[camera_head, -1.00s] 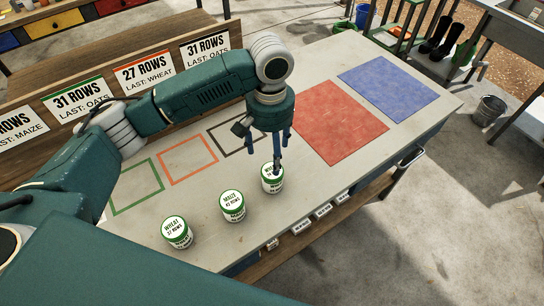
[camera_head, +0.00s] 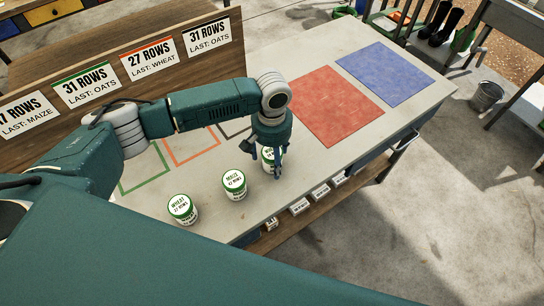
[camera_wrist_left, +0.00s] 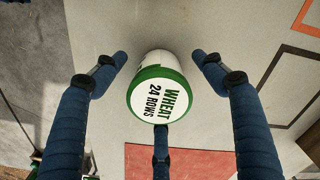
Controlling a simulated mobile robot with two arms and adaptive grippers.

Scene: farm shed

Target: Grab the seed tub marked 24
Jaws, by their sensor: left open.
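The seed tub marked 24 (camera_wrist_left: 158,98), white with a green rim and the words WHEAT 24 ROWS, stands on the workbench (camera_head: 310,175). In the head view the tub (camera_head: 267,156) is partly hidden by my left gripper (camera_head: 274,164). In the left wrist view the open fingers of this gripper (camera_wrist_left: 160,82) are spread around the tub, with visible gaps on both sides. Whether the lower finger touches it I cannot tell. Two similar tubs stand to the left: a maize one (camera_head: 234,184) and a wheat one (camera_head: 182,209). My right gripper is out of view.
Green (camera_head: 146,188), orange and dark outlined squares lie behind the tubs. A red mat (camera_head: 335,105) and a blue mat (camera_head: 385,73) lie to the right. A sign board (camera_head: 115,85) with row cards stands along the back. Small labelled blocks sit on the lower shelf.

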